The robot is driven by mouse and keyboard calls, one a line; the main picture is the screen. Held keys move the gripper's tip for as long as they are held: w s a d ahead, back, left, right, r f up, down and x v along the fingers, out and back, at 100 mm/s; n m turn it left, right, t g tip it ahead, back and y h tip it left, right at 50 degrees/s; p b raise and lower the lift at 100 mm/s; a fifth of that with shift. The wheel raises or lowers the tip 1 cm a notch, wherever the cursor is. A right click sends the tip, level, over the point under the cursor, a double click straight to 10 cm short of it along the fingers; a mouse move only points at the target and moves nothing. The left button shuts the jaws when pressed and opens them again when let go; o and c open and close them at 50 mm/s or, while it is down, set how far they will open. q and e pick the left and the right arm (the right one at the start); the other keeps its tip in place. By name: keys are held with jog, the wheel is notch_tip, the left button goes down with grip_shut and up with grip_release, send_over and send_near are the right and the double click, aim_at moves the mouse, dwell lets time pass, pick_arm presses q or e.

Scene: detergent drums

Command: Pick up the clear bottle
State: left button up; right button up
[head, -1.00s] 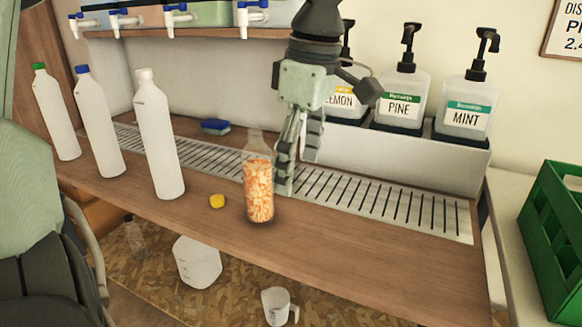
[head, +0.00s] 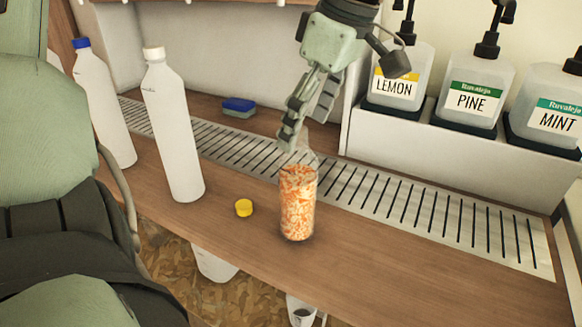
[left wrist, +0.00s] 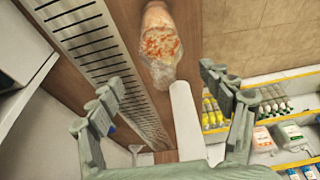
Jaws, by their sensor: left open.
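The clear bottle (head: 298,205), filled with orange and white bits, stands upright on the wooden counter in front of the metal grate. My left gripper (head: 306,115) is open and empty above it, its fingers near the bottle's neck and partly covering it. In the left wrist view the bottle (left wrist: 160,45) lies ahead between the two spread fingers (left wrist: 162,78), apart from both. My right gripper is in neither view.
A white bottle with a white cap (head: 172,130) and one with a blue cap (head: 100,110) stand to the left. A yellow cap (head: 244,208) lies beside the clear bottle. A blue sponge (head: 238,107) and pump bottles (head: 473,95) are behind. The counter right of the bottle is clear.

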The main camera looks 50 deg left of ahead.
aim_at(292, 161)
pick_arm(q)
jog(key=shift+a+f, duration=0.15)
jog(key=shift+f, duration=0.1)
jog(key=x, duration=0.7)
jog(key=shift+s+f+p, duration=0.15)
jog(key=shift+s+p, duration=0.05)
jog(key=shift+p, duration=0.15)
grip_shut()
